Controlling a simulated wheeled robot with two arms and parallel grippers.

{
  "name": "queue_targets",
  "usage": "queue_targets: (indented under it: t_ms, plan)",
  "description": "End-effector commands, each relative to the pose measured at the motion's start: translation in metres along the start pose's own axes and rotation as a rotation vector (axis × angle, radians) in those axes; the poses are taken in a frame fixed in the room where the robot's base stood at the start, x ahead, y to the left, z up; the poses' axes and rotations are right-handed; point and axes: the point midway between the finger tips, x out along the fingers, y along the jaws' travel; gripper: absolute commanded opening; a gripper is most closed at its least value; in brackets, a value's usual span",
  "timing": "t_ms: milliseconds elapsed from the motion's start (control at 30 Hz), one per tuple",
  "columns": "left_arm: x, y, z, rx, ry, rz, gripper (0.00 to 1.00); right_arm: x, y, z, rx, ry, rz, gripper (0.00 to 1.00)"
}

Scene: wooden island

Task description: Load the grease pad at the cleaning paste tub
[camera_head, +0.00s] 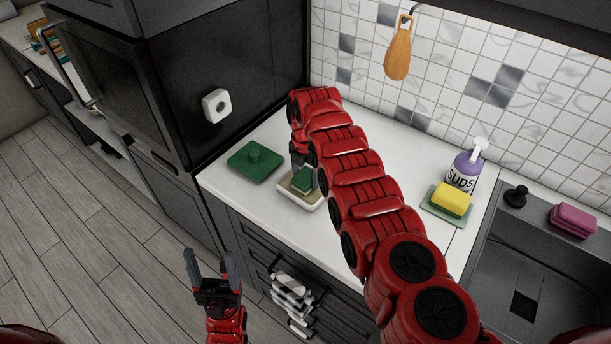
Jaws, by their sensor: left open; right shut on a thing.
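The cleaning paste tub (311,203) is a low, pale square container on the white counter, near its front edge. My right gripper (302,171) is shut on the green grease pad (304,182), which is at the tub's opening. I cannot tell whether the pad touches the paste, as the gripper and arm hide part of the tub. A green square lid with a knob (254,161) lies on the counter left of the tub. My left gripper (212,268) is open and empty, in front of the counter and above the floor.
A yellow sponge (452,199) sits on a green dish (433,208) beside a purple SUDS bottle (465,169). The sink (530,260) and a magenta sponge (573,221) are at right. A striped towel (291,297) hangs on the cabinet front. A dark tall cabinet borders the counter's left.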

Motion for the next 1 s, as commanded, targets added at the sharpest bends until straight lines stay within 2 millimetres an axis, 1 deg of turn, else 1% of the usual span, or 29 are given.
queue_targets:
  t_ms: [133, 267, 533, 800, 1000]
  plan:
    - [0.000, 0.000, 0.000, 0.000, 0.000, 0.000, 0.67, 0.001, -0.001, -0.001, 0.000, 0.002, -0.003, 0.24]
    - [0.004, 0.000, -0.001, 0.000, 0.000, 0.000, 0.67, -0.003, -0.001, 0.000, 0.000, 0.001, -0.003, 0.24]
    - [0.025, -0.001, -0.004, 0.000, 0.000, 0.000, 0.67, -0.027, 0.000, 0.000, 0.000, 0.001, -0.001, 0.24]
    - [0.039, -0.002, -0.007, 0.000, 0.000, 0.000, 0.67, -0.051, 0.000, 0.000, 0.001, 0.000, 0.000, 0.24]
    - [0.043, -0.002, -0.007, 0.000, 0.000, 0.000, 0.67, -0.066, 0.001, 0.000, -0.001, -0.001, 0.001, 0.24]
